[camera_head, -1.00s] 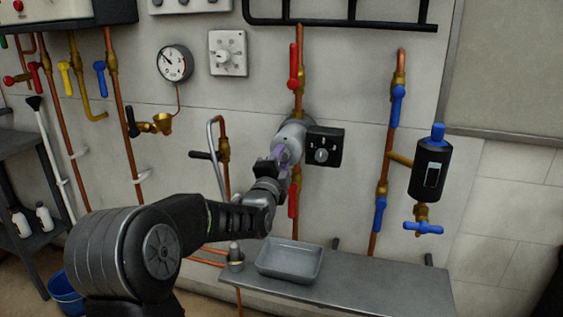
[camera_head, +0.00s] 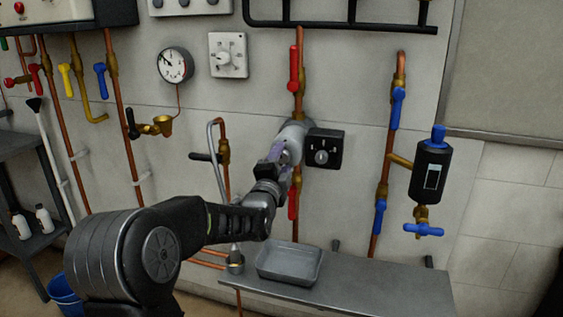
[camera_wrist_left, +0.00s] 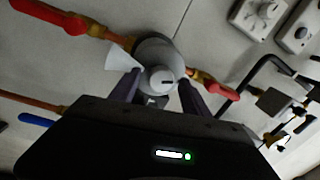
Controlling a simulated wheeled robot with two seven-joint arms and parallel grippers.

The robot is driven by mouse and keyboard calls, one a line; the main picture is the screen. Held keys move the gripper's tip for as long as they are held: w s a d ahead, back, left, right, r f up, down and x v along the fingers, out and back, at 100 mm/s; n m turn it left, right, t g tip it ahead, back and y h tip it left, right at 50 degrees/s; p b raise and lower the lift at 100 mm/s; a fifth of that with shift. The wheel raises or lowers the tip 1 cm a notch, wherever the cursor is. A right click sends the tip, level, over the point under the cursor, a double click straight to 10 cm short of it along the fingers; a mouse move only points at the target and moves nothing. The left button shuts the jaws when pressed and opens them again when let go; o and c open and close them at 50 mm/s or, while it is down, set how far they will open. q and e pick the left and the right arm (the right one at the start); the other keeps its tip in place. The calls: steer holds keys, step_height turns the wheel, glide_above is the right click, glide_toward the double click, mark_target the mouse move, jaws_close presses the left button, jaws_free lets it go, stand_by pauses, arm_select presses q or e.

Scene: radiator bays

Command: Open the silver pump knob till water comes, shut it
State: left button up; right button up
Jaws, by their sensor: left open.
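The silver pump knob (camera_wrist_left: 161,79) is a small round disc with a dark slot mark on the front of the grey pump body (camera_wrist_left: 153,52), in the left wrist view. In the head view the pump (camera_head: 292,133) sits on the copper pipe, partly hidden behind my gripper. My left gripper (camera_head: 279,153) is in front of the pump. Its two fingers (camera_wrist_left: 156,92) stand apart on either side of the knob; I cannot tell whether they touch it. No water shows. My right gripper is in neither view.
A black control box (camera_head: 324,148) is mounted right beside the pump. Red valve handles (camera_head: 293,68) sit above and below it. A grey tray (camera_head: 290,263) rests on the bench (camera_head: 383,290) below. A blue-handled black unit (camera_head: 430,170) hangs at right.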

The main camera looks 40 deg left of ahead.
arm_select(q)
steer(key=v, duration=0.7)
steer(key=shift+s, duration=0.3)
steer(key=shift+d+f, duration=0.1)
steer(key=shift+d, duration=0.05)
